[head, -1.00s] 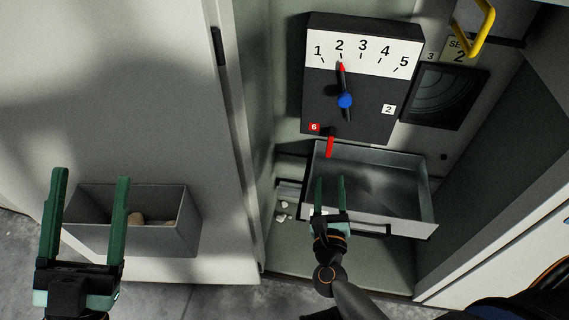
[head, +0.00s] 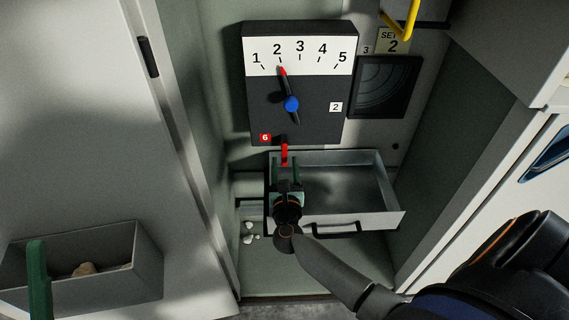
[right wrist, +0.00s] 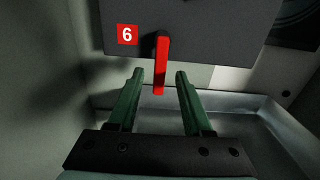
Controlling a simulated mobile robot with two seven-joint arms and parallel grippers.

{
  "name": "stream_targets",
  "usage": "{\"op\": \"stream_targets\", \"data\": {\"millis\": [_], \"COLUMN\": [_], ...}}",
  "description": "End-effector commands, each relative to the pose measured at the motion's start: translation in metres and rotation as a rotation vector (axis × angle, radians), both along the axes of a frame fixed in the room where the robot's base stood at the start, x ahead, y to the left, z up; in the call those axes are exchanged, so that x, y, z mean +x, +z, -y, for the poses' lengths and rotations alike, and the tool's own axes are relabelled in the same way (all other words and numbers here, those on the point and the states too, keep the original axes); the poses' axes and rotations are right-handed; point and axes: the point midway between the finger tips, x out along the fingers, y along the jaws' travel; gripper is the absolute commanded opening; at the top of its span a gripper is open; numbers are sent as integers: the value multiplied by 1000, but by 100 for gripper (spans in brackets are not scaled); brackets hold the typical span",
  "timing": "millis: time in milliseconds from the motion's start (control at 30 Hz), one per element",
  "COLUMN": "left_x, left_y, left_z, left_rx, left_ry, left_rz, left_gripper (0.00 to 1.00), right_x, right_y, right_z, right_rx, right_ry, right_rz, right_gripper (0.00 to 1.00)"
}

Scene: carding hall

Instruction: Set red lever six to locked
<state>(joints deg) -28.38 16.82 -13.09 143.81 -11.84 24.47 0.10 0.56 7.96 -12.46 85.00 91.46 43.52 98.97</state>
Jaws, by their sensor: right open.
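The red lever (head: 284,152) hangs straight down from the lower edge of the dark dial box (head: 262,112), beside a red label reading 6 (head: 265,138). The right wrist view shows the lever (right wrist: 161,65) and the label (right wrist: 127,35) up close. My right gripper (head: 285,164) is open and empty, just below the lever in the head view. In the right wrist view the lever's lower end shows between the two green fingertips (right wrist: 160,75), with a gap on both sides. Only one finger of my left gripper (head: 38,280) shows, at the lower left.
An open metal drawer (head: 385,190) juts out below the box, under my right gripper. The box has a blue-hubbed dial (head: 291,104) with its red tip near 2. A yellow handle (head: 409,22) is at upper right. A grey bin (head: 148,270) is at lower left.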

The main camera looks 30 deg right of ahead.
Motion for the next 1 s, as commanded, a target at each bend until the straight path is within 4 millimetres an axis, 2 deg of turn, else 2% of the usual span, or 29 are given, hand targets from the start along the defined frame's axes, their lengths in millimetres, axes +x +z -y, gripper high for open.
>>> {"op": "stream_targets", "data": {"millis": [133,433,867,900,1000], "left_x": [0,0,0,0,0], "left_y": [-2,-2,-3,-3,-3], "left_z": [0,0,1,1,1], "left_rx": [-3,-4,-2,-2,-2], "left_ry": [-2,-3,-4,-4,-4], "left_rz": [-2,-3,-3,-3,-3], "left_gripper": [71,71,71,71,71], "right_x": [10,11,11,11,11], "right_y": [0,0,0,0,0], "right_z": [6,7,7,7,7], "right_rx": [-1,-1,-1,-1,-1], "right_ry": [1,1,1,1,1], "right_rz": [0,-1,-1,-1,-1], "right_gripper": [50,50,3,0,0]}}
